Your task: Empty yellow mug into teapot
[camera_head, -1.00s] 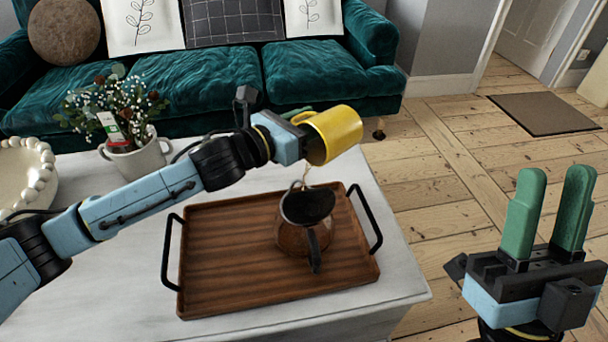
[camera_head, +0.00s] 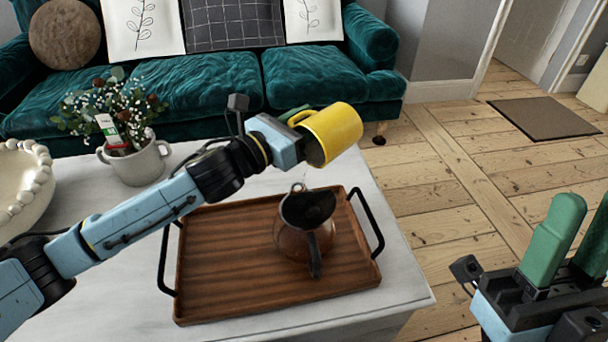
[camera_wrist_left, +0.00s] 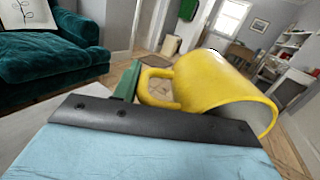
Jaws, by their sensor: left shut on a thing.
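The yellow mug (camera_head: 335,131) is tipped with its mouth facing down and left, above the teapot. My left gripper (camera_head: 300,120) is shut on the mug's handle side; the mug and its handle also show in the left wrist view (camera_wrist_left: 218,88). The glass teapot (camera_head: 300,243) with a dark top stands upright on the wooden tray (camera_head: 220,270), and brownish liquid shows in it. The mug and teapot are apart. Only faint traces of liquid show between them. My right gripper (camera_head: 577,238) is at the lower right, with two green fingers spread apart and nothing seen between them.
The tray with black handles lies on a white table (camera_head: 385,300). A plant in a white pot (camera_head: 138,163) and a beaded bowl (camera_head: 22,190) stand at the left. A teal sofa (camera_head: 200,90) is behind. Open floor (camera_head: 450,180) lies to the right.

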